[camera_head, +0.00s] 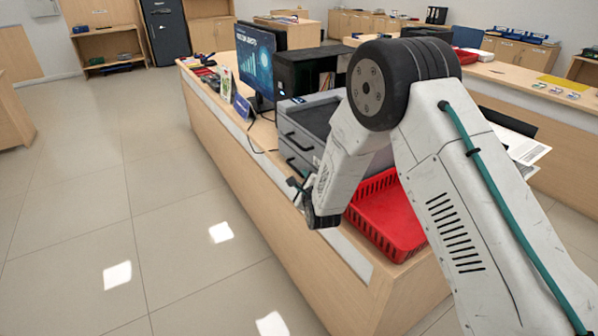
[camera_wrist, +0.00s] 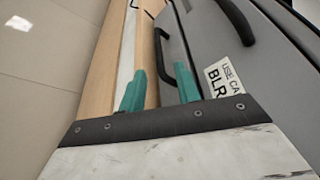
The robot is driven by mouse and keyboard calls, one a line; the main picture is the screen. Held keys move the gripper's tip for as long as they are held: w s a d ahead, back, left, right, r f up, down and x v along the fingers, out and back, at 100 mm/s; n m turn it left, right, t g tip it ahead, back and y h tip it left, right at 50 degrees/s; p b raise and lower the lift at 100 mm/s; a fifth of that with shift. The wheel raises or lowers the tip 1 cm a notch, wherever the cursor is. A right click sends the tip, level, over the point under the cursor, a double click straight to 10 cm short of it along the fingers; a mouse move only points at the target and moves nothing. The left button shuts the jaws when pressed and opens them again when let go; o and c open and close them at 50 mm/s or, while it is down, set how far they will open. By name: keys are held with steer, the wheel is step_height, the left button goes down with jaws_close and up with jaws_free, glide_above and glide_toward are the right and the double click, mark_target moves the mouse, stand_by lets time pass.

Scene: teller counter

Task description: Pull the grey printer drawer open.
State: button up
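The grey printer (camera_head: 322,112) stands on the wooden counter, with dark handles on its left-facing front. In the wrist view its grey front (camera_wrist: 205,45) fills the upper right. One dark bar handle (camera_wrist: 163,55) lies just beyond and roughly between my fingertips; another handle (camera_wrist: 238,22) is farther right. My gripper (camera_wrist: 160,85) is open, its two teal fingers apart. In the head view my gripper (camera_head: 298,184) is beside the printer's lower front, partly hidden by my wrist. No drawer looks pulled out. I cannot tell whether a finger touches the handle.
A red plastic basket (camera_head: 392,215) sits on the counter at the near side of the printer. A monitor (camera_head: 256,62) and a black box-shaped device (camera_head: 305,70) stand behind it. The floor (camera_head: 150,200) left of the counter is clear. A white label (camera_wrist: 225,78) is on the printer front.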

mark_target(298, 173)
steer(key=x, duration=0.7)
jaws_close()
